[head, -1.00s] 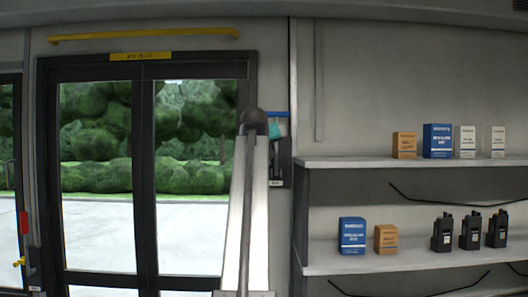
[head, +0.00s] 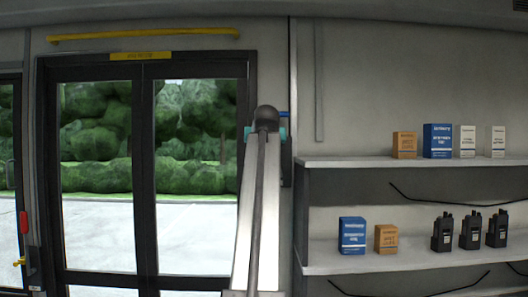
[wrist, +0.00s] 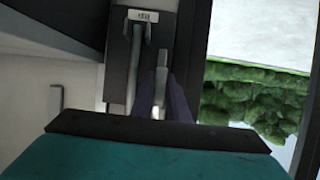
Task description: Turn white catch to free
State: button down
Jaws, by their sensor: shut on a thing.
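The white catch is a pale, narrow piece (wrist: 162,58) on a dark wall panel (wrist: 118,45), seen in the wrist view. My gripper (wrist: 161,95) has its two dark fingers closed around the catch's near part. The fingers and my teal wrist hide some of it. A small white label (wrist: 142,16) sits at the panel's end; its text is too small to read. In the head view my arm covers the catch, the fingers and most of the panel. The end of a blue handle (head: 285,114) shows beside my arm.
A greyish bar (wrist: 133,55) runs beside the catch. Dark-framed glass doors (head: 146,170) stand left, with a yellow rail (head: 145,35) above. Shelves (head: 400,162) with boxes and radios are close on the right.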

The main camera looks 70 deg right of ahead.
jog(key=c, duration=1.8)
grip_release()
jog(key=shift+o, duration=0.2)
jog(key=shift+s+a, duration=0.1)
jog(key=shift+a, duration=0.05)
jog(key=p+v, duration=1)
jog(key=v, duration=0.3)
jog(key=shift+a+p, duration=0.2)
jog(key=shift+p, duration=0.15)
jog(key=shift+r, duration=0.1)
